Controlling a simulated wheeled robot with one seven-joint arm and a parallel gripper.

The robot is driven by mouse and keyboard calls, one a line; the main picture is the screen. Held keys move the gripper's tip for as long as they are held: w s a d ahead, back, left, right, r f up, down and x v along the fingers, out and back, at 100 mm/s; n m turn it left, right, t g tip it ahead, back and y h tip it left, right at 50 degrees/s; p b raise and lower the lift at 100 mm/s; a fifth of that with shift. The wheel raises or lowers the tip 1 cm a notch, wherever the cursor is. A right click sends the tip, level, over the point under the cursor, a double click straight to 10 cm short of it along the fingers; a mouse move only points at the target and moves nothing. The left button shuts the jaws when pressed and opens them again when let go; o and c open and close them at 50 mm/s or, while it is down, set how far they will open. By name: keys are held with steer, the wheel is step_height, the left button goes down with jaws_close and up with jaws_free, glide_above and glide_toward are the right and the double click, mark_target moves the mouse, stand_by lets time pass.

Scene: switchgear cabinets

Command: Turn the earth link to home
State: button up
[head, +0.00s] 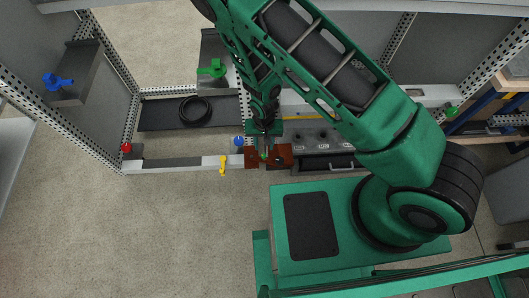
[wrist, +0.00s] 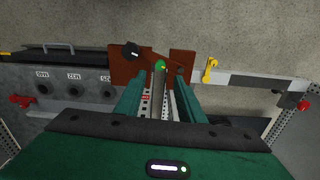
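Two red-brown blocks (head: 281,155) sit on the front rail of the cabinet; they also show in the wrist view (wrist: 128,66). A grey bar with a green tip, which looks like the earth link (wrist: 160,82), stands between them in the wrist view. Its green tip is a small spot in the head view (head: 264,157). My gripper (wrist: 160,78) has its two green fingers apart, one on each side of the bar, with a gap seeming to show beside it. In the head view my gripper (head: 264,143) points down at the blocks and hides part of them.
A yellow handle (head: 223,165), a blue knob (head: 239,141) and a red knob (head: 126,148) are along the rail to the left. A dark panel with knobs (head: 322,140) is right of the blocks. A black cable coil (head: 195,110) lies behind. Floor in front is clear.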

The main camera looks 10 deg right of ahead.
mark_target(264, 155)
step_height(264, 155, down, 8)
steer(key=shift+a+f, duration=0.1)
stand_by(0.4)
steer(key=shift+c, duration=0.5)
jaws_close()
